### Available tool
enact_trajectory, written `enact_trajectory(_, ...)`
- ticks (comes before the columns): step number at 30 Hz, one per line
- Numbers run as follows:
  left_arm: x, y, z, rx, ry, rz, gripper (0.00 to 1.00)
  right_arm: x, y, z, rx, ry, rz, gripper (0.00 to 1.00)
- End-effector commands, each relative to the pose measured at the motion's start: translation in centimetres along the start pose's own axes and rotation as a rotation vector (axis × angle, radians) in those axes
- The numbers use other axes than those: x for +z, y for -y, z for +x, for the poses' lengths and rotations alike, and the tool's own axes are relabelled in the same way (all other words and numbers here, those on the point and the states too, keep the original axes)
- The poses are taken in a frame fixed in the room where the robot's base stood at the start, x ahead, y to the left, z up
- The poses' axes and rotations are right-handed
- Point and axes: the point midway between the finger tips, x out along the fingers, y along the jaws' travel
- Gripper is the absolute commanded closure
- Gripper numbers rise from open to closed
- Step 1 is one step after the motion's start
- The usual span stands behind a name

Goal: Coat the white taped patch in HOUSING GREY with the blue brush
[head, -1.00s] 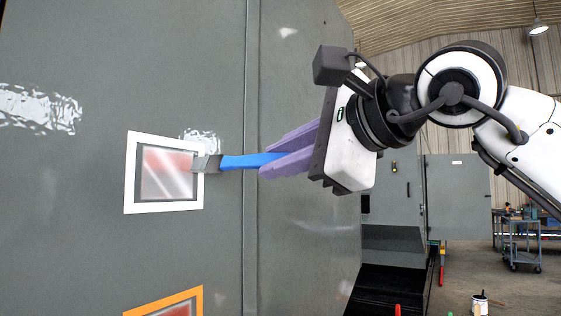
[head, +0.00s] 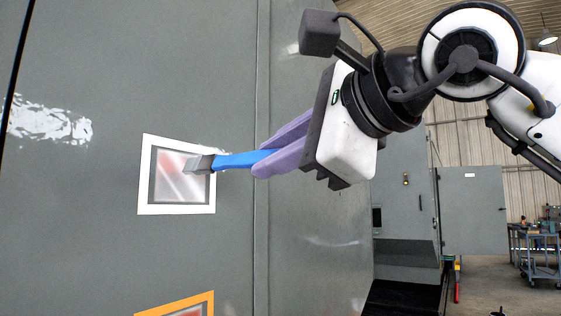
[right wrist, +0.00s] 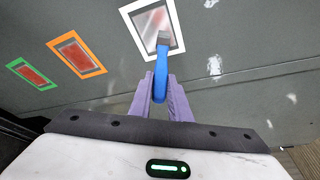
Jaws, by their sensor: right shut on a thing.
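The white taped patch (head: 160,203) is on the grey enclosure wall, left of centre in the head view. Inside its white frame is a grey border and a reddish area under a pale, streaky film. It also shows at the top of the right wrist view (right wrist: 133,34). My right gripper (head: 268,160) is shut on the blue brush (head: 240,160), held roughly level. The brush's grey head (head: 198,164) lies over the right part of the patch; I cannot tell whether it touches. My left gripper is not in view.
An orange-taped patch (head: 190,300) lies below, and the right wrist view also shows a green-taped one (right wrist: 16,64). A vertical seam (head: 262,100) runs right of the patch. An open grey cabinet (head: 470,205) and blue cart (head: 540,255) stand at the back right.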

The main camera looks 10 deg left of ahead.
Motion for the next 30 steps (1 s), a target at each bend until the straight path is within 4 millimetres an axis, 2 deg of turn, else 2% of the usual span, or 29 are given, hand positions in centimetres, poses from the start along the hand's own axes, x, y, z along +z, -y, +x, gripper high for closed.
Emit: enact_trajectory(30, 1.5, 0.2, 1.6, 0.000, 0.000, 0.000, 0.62, 3.8, -2.2, -1.5, 0.000, 0.001, -0.002, 1.00)
